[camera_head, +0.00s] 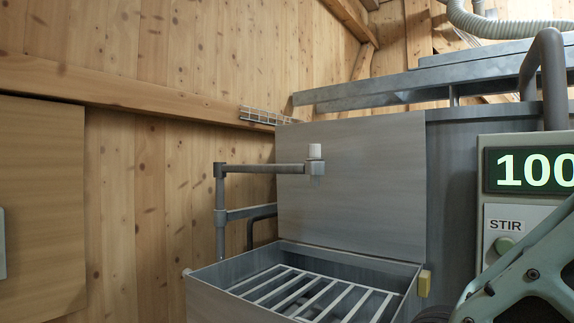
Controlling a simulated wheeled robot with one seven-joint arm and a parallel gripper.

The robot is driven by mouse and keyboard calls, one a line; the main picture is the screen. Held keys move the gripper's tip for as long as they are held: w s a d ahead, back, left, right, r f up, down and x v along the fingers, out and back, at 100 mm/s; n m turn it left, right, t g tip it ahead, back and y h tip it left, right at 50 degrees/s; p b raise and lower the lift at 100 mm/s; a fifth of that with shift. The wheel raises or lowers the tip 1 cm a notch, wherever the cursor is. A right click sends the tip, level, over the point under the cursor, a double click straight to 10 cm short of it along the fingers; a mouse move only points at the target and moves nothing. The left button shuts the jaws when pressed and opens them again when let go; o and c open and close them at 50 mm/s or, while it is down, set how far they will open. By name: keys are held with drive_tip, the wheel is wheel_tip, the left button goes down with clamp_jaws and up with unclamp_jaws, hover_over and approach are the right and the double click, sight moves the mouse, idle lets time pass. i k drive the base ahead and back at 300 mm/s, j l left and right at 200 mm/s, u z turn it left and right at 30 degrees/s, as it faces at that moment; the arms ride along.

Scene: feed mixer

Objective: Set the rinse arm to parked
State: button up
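The rinse arm (265,168) is a grey horizontal bar on a vertical post (220,215) at the back left of a metal basin. It reaches to the right from the post. Its free end has a white cap (315,151) and a small nozzle pointing down, in front of the grey back panel and above the basin. No mark reading parked is visible. My gripper is not in view; a pale green arm link of mine shows at the lower right.
The open metal basin (225,270) holds a slatted grate (310,292). A yellow block (424,283) sits at its right corner. A wooden board (40,200) stands at left.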

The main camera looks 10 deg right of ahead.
sight(314, 170)
drive_tip(key=i+j+z, duration=0.1)
drive_tip(key=j, duration=0.35)
drive_tip(key=i+j+z, duration=0.15)
drive_tip(key=j, duration=0.35)
drive_tip(key=i+j+z, duration=0.1)
drive_tip(key=j, duration=0.35)
drive_tip(key=i+j+z, duration=0.1)
drive_tip(key=j, duration=0.4)
